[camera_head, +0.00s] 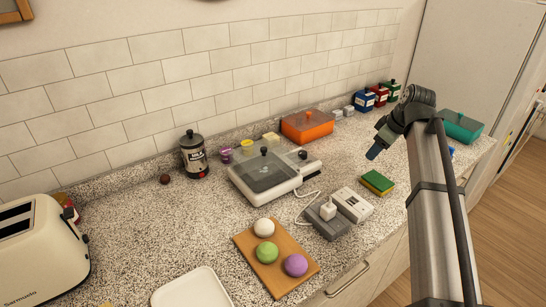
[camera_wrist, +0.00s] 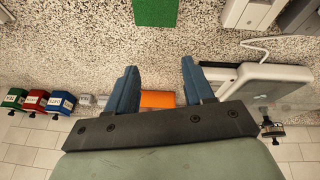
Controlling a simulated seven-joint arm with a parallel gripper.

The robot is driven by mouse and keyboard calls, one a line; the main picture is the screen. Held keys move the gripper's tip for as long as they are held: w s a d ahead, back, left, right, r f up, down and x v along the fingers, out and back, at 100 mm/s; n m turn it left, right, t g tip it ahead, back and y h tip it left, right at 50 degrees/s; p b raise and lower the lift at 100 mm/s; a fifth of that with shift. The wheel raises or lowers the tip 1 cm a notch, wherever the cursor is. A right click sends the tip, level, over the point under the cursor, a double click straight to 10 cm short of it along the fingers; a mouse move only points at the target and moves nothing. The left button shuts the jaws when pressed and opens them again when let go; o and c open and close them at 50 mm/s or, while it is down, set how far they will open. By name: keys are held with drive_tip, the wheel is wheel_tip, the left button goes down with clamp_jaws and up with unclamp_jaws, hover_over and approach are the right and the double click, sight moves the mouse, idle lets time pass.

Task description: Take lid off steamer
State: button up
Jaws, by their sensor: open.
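The steamer (camera_head: 299,180) is a low white appliance on the speckled counter, with a white cord at its right. Its lid (camera_head: 262,171) is dark and see-through with a small black knob (camera_head: 264,151) on top, and it sits on the steamer. In the wrist view, part of the white steamer (camera_wrist: 268,78) shows at the right; the knob is not clear there. My gripper (camera_head: 374,153) is open and empty, above the counter to the right of the steamer and apart from it. Its two blue fingers (camera_wrist: 158,68) are spread in the wrist view.
An orange box (camera_head: 306,128) stands behind and right of the steamer. A green sponge (camera_head: 377,182), grey power adapter (camera_head: 329,222) and wooden board (camera_head: 250,252) with three balls lie in front. A black canister (camera_head: 193,157) stands left.

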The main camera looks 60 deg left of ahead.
drive_tip(key=s+a+r+n+g, duration=0.1)
drive_tip(key=s+a+r, duration=0.2)
drive_tip(key=s+a, duration=0.25)
drive_tip(key=s+a+r, duration=0.4)
drive_tip(key=s, duration=0.2)
drive_tip(key=n+g, duration=0.1)
approach(264, 148)
drive_tip(key=f, duration=0.1)
drive_tip(key=a+f, duration=0.1)
drive_tip(key=shift+w+f+h, duration=0.1)
drive_tip(key=shift+f+h, duration=0.2)
drive_tip(key=shift+f, duration=0.1)
drive_tip(key=shift+s+x, duration=0.15)
drive_tip(key=shift+x, duration=1.25)
drive_tip(key=shift+s+x, duration=0.15)
drive_tip(key=shift+x, duration=1.25)
drive_tip(key=shift+a+r, duration=0.1)
drive_tip(key=shift+a, duration=0.1)
clamp_jaws()
